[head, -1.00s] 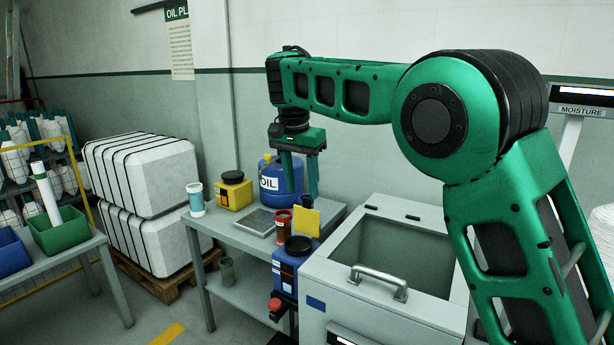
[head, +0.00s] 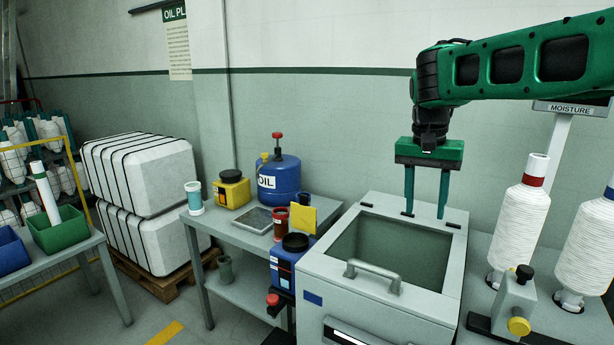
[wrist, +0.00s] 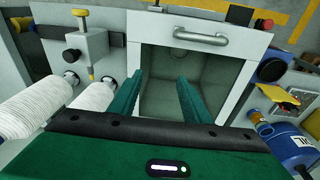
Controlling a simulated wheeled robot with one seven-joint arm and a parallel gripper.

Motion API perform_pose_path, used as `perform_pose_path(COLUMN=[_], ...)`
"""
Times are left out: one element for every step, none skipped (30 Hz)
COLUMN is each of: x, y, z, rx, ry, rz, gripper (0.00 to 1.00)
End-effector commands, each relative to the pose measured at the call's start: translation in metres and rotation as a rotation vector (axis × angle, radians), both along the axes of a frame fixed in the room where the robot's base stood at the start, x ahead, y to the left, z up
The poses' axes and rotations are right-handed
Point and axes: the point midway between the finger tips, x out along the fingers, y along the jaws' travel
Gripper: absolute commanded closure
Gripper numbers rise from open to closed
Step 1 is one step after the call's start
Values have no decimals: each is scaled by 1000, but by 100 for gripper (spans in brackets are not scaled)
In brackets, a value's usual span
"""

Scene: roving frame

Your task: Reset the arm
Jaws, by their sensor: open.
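My green gripper (head: 425,210) hangs from my arm in the head view, pointing down. Its two fingers are apart, with nothing between them. It is over the back part of a grey open-topped bin (head: 316,262) with a metal handle on its front. In the wrist view, the two green fingers (wrist: 163,85) are spread, and the bin's empty-looking inside (wrist: 185,70) shows between and beyond them.
White yarn cones (head: 521,222) stand to the right of the bin, by a small grey device with a yellow knob (head: 519,326). A side table at left holds a blue oil drum (head: 280,185), a yellow can (head: 232,190) and a scale (head: 250,220). Open air surrounds the gripper.

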Motion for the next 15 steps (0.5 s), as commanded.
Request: perform_pose_path(x=[-22,-35,-53,-67,-81,-101,-116,-131,-152,-167,-183,-204,-219,-233,-252], y=[-28,-42,-60,-72,-83,-97,-106,-114,-124,-131,-136,-142,-146,-148,-150], z=[-4,-7,-12,-16,-21,-27,-32,-37,-45,-51,-57,-66,-73,-80,-89], rx=[4,7,11,14,18,24,28,34,42,47,53,62,69,76,86], ry=[8,15,22,27,31,38,42,46,52,55,58,63,64,66,68], rz=[-11,-11,-14,-13,-14,-15,-14,-14,-15,-15,-14,-14,-13,-11,-11], gripper=[56,56,56,56,56,56,56,56,56,56,56,56,56,56,56])
